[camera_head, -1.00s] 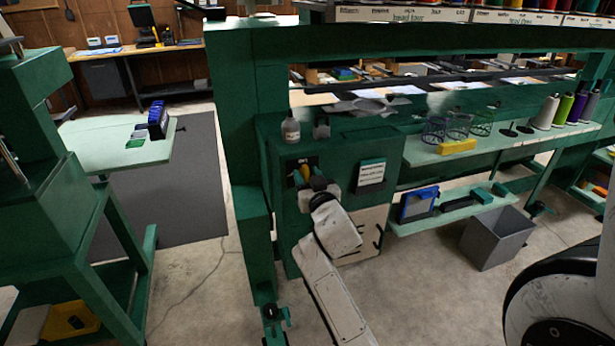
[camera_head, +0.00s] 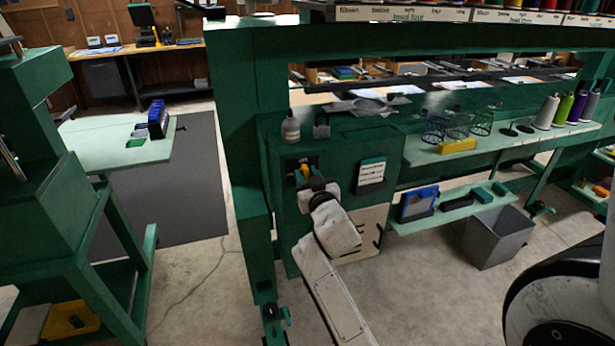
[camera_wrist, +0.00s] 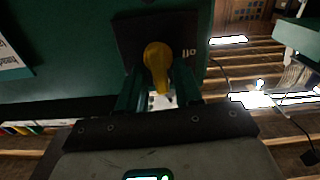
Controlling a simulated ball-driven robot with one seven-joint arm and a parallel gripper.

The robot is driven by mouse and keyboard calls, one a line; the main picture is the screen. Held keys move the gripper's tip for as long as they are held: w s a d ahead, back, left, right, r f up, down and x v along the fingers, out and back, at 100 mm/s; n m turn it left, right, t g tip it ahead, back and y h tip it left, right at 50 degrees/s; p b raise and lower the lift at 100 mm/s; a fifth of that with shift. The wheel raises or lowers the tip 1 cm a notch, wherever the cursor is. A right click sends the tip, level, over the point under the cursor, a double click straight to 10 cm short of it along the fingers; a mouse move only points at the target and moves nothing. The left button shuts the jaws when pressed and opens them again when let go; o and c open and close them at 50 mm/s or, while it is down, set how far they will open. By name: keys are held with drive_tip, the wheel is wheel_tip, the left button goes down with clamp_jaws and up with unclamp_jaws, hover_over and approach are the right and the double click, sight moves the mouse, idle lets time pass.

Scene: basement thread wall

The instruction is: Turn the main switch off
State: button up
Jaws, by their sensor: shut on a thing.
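The main switch is a yellow handle on a dark square plate (camera_wrist: 125,35), fixed to the front of the green machine cabinet. In the wrist view the yellow handle (camera_wrist: 157,62) sits between the two fingers of my gripper (camera_wrist: 158,88), which is shut on it. Lettering shows on the plate to the right of the handle, only partly readable. In the head view my gripper (camera_head: 308,180) is up against the cabinet front at the switch plate and hides most of the handle; a bit of yellow (camera_head: 304,171) shows.
A label card (camera_head: 371,174) is on the cabinet right of the switch. A bottle (camera_head: 291,128) stands on the cabinet top. A grey bin (camera_head: 495,238) stands on the floor.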

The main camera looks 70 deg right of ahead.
drive_tip(key=n, duration=0.4)
drive_tip(key=shift+w+a, duration=0.2)
drive_tip(key=shift+w, duration=0.05)
drive_tip(key=n+p, duration=0.1)
drive_tip(key=n, duration=0.2)
drive_tip(key=shift+w+a+f+n, duration=0.1)
drive_tip(key=shift+n, duration=0.2)
drive_tip(key=shift+w+a+f+n+p, duration=0.15)
drive_tip(key=shift+n+p, duration=0.15)
drive_tip(key=shift+n, duration=1.3)
drive_tip(key=shift+s+d+f+n+p, duration=0.1)
drive_tip(key=shift+f+n+p, duration=0.15)
drive_tip(key=shift+n, duration=1.35)
drive_tip(key=shift+w+a+f+n+p, duration=0.1)
drive_tip(key=shift+n+p, duration=0.2)
drive_tip(key=shift+n, duration=1.3)
drive_tip(key=o, duration=0.7)
